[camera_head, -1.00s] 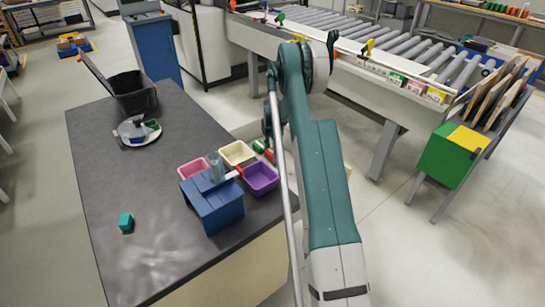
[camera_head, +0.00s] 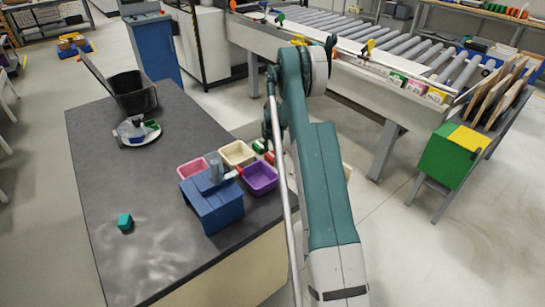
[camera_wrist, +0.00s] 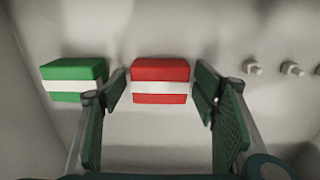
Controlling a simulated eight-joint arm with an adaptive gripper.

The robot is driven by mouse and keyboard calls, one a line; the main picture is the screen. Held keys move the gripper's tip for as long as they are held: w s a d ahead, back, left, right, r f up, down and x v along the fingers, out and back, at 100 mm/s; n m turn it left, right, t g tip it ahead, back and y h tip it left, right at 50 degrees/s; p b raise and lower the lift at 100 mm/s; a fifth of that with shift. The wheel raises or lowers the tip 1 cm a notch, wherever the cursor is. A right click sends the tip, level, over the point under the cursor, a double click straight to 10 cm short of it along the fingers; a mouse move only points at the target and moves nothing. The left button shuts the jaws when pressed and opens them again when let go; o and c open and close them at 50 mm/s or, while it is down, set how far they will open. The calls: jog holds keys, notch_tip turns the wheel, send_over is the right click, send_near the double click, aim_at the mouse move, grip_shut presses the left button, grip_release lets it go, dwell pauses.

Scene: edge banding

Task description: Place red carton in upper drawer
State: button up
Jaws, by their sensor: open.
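The red carton (camera_wrist: 160,81), with a white band, lies between the open fingers of my gripper (camera_wrist: 163,88) in the wrist view. A gap shows on both sides, and the fingers do not appear to touch it. In the head view the red carton (camera_head: 269,158) is a small patch beside the table's right edge. My gripper there is mostly hidden by my arm. A blue box-shaped unit (camera_head: 212,205) stands on the dark table; I cannot tell whether it has the upper drawer.
A green carton (camera_wrist: 74,79) lies just left of my left finger. Pale walls surround the cartons, and several bolts (camera_wrist: 292,69) sit to the right. Pink (camera_head: 193,168), cream (camera_head: 237,153) and purple (camera_head: 260,178) trays stand near the blue unit.

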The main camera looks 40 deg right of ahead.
aim_at(272, 155)
jog(key=shift+r, duration=0.2)
notch_tip(272, 155, up, 12)
jog(key=p, duration=0.2)
dwell(0.5)
dwell(0.6)
